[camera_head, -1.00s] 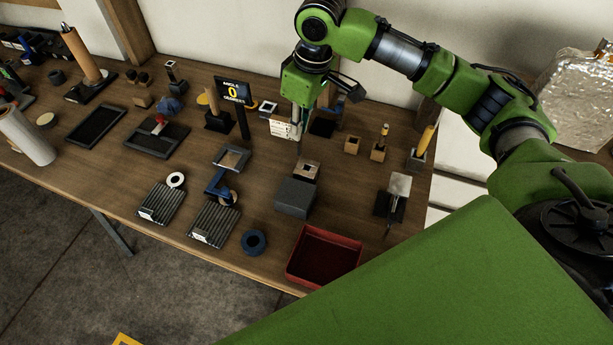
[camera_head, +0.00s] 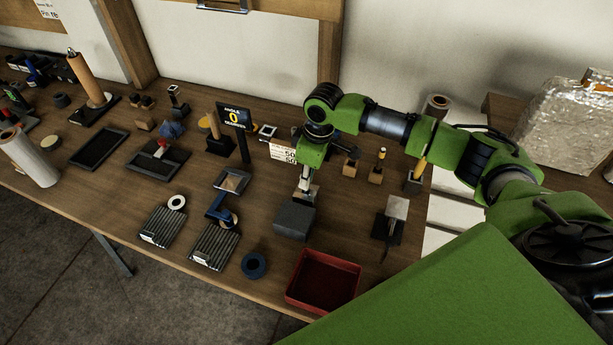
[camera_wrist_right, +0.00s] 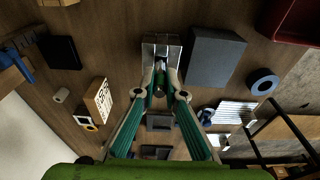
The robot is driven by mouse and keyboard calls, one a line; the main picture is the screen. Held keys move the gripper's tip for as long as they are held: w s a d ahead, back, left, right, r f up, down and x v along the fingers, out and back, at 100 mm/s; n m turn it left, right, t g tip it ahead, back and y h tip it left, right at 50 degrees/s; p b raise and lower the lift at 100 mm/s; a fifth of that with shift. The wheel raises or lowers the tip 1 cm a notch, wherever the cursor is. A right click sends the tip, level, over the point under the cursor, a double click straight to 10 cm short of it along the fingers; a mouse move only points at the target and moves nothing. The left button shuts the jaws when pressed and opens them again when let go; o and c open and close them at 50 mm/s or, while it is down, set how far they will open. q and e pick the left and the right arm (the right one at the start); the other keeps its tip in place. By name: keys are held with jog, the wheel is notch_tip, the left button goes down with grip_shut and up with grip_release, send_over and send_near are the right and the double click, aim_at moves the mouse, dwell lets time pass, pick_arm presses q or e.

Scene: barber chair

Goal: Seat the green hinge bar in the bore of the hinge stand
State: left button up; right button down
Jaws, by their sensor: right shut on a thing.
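My right gripper (camera_head: 302,190) points down at the small pale block with a square hole, which I take for the hinge stand (camera_head: 314,191). In the right wrist view the gripper (camera_wrist_right: 160,72) is shut with its fingertips at the stand's near edge (camera_wrist_right: 161,42). A dark green piece between the fingers looks like the hinge bar (camera_wrist_right: 159,86); most of it is hidden. I cannot tell whether its end is inside the bore. The dark grey block (camera_head: 294,221) stands right beside the hinge stand. My left gripper is not in view.
A red tray (camera_head: 323,282) lies in front, with a blue ring (camera_head: 254,265) to its left. Ribbed plates (camera_head: 214,246), a blue bracket (camera_head: 220,207) and the angle display (camera_head: 234,117) stand to the left. A flat metal piece (camera_head: 397,208) is on the right.

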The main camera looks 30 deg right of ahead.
jog(key=shift+f, duration=0.15)
jog(key=shift+f, duration=0.15)
jog(key=c, duration=2.1)
grip_release()
notch_tip(320, 180, up, 12)
jog(key=s+d+b, duration=0.1)
jog(key=shift+s+b, duration=0.15)
jog(key=shift+b, duration=0.15)
jog(key=shift+d, duration=0.1)
